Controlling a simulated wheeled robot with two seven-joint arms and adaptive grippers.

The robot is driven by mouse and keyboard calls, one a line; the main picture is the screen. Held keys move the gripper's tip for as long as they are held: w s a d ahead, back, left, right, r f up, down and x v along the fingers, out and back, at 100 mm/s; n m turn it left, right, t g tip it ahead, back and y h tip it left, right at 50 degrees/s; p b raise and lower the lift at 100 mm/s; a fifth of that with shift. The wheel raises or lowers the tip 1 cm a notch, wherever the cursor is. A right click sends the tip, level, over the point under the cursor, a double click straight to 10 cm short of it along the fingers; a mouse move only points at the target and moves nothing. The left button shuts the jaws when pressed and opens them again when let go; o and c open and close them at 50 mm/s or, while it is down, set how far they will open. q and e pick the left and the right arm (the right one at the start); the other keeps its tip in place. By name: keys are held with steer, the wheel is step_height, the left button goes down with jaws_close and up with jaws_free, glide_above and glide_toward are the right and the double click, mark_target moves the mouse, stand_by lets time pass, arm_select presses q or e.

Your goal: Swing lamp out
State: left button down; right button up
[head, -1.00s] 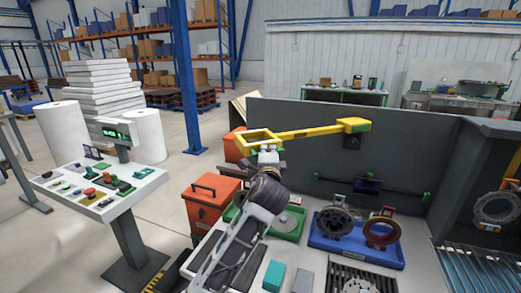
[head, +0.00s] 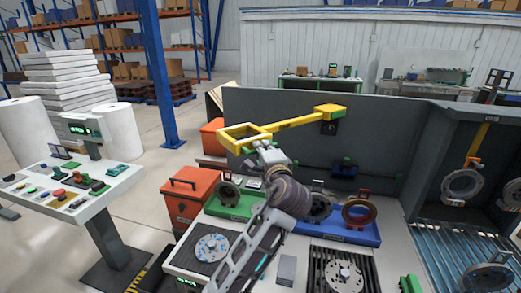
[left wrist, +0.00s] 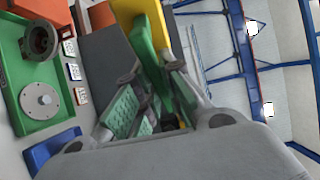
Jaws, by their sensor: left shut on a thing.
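The lamp is a yellow arm (head: 300,121) on a bracket on the grey back panel, with an open square yellow frame (head: 245,137) at its left end. My left gripper (head: 265,149) is at the near right corner of this frame, shut on the lamp's green handle. In the left wrist view the green handle (left wrist: 148,50) and a yellow part (left wrist: 128,12) rise from between the green-padded fingers (left wrist: 152,105). My right gripper is not in view.
Below stand a green tray (head: 215,211) and a blue tray (head: 368,239) with metal rings. An orange bin (head: 190,195) and a button console (head: 75,190) are to the left. The grey back panel (head: 390,135) runs close behind the lamp. Metal rings show at the right.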

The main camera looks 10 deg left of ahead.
arm_select(q)
steer(key=shift+d+f, duration=0.3)
steer(key=c, duration=1.9)
jaws_free()
steer(key=o, duration=0.4)
steer(key=shift+s+d+r, duration=0.15)
steer(key=shift+s+r, duration=0.05)
steer(key=shift+r, duration=0.05)
steer(key=shift+v, duration=6)
steer(key=shift+f, duration=0.15)
